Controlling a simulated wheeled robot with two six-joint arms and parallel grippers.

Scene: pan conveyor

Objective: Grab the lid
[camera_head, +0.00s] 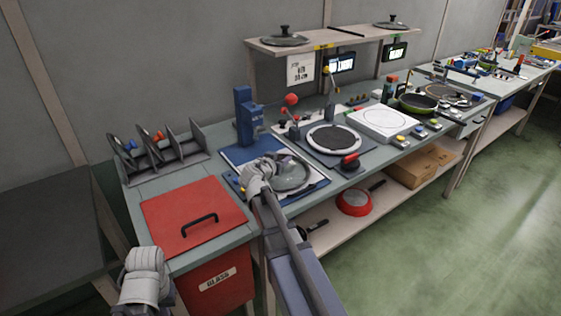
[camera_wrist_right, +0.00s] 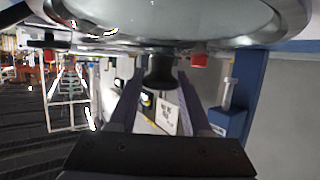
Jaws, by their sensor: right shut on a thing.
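A round glass lid (camera_head: 293,178) with a metal rim is over the blue fixture plate in the middle of the head view. My right gripper (camera_head: 270,168) is at the lid, partly hidden by my own wrist. In the right wrist view the lid (camera_wrist_right: 180,15) fills the top, and its dark knob (camera_wrist_right: 160,72) sits between the two fingers of my right gripper (camera_wrist_right: 158,88). The gripper is shut on the knob. I cannot tell whether the lid touches the fixture. My left arm shows at the lower left of the head view, but its gripper is not visible.
A blue press (camera_head: 246,118) stands just behind the lid. A red bin cover (camera_head: 180,222) with a black handle is at left, beside a rack (camera_head: 165,158). A round plate (camera_head: 334,139) and a white hob (camera_head: 382,121) lie right. Other lids (camera_head: 285,38) sit on the shelf.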

